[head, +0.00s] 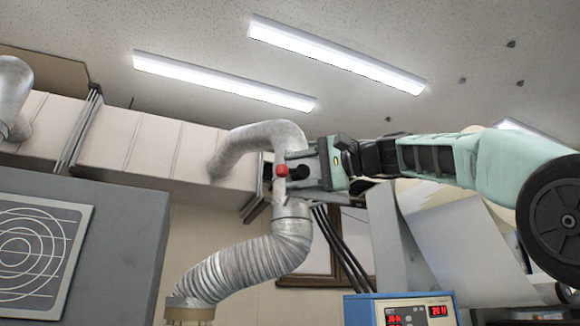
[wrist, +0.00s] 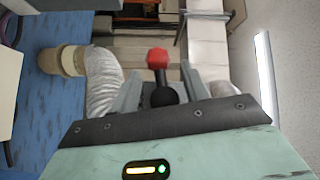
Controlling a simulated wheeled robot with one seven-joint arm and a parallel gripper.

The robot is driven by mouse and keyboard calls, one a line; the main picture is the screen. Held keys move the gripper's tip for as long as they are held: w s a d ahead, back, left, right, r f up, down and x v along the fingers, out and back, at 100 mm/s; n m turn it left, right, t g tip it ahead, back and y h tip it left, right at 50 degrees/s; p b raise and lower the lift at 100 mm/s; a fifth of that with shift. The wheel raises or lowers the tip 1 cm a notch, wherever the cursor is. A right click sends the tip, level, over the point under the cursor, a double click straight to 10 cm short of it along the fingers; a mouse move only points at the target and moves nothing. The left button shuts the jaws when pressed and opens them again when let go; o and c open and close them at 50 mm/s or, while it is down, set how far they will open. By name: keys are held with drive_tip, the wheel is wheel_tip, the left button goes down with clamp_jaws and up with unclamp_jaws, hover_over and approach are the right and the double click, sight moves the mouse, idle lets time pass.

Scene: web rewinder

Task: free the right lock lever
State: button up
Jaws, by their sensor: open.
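A red knob (head: 282,170) on a short black stem shows at the tip of my gripper (head: 296,170) in the head view. In the wrist view the red knob (wrist: 158,58) and its stem (wrist: 163,92) stand between the two grey fingers of my gripper (wrist: 162,88). The fingers are open, one on each side of the stem, and I cannot tell whether either touches it. No mount for this knob and stem shows, so I cannot tell whether they are the right lock lever. No other lever shows in either view.
A silver flexible duct (head: 250,262) rises behind my gripper and bends into a beige trunk (head: 150,150). A grey cabinet with a fan grille (head: 35,255) stands at left. A blue box with red displays (head: 400,310) is below my arm, and white web material (head: 450,240) is at right.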

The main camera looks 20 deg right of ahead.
drive_tip(key=shift+x, duration=1)
drive_tip(key=c, duration=0.9)
drive_tip(key=shift+m+t+y+b, duration=0.4)
drive_tip(key=shift+m+b, duration=0.05)
drive_tip(key=shift+m, duration=0.05)
drive_tip(key=shift+c, duration=0.3)
drive_tip(key=m+t+b, duration=0.1)
drive_tip(key=m+b, duration=0.1)
drive_tip(key=r+m+t+b, duration=0.1)
drive_tip(key=m+t+b, duration=0.1)
drive_tip(key=b, duration=0.1)
drive_tip(key=shift+d+t+y, duration=0.1)
drive_tip(key=shift+t+y, duration=0.2)
drive_tip(key=shift+y, duration=0.1)
drive_tip(key=m+t+b, duration=0.1)
drive_tip(key=m+b, duration=0.1)
drive_tip(key=r+m+t+b, duration=0.1)
drive_tip(key=m+t+b, duration=0.1)
drive_tip(key=m, duration=0.1)
drive_tip(key=shift+d+r+h, duration=0.1)
drive_tip(key=shift+d+h, duration=0.1)
drive_tip(key=shift+h, duration=0.2)
drive_tip(key=shift+d+r+m+t+h+b, duration=0.2)
drive_tip(key=shift+m+t+h+b, duration=0.25)
drive_tip(key=shift+m+t, duration=0.5)
drive_tip(key=shift+r, duration=0.15)
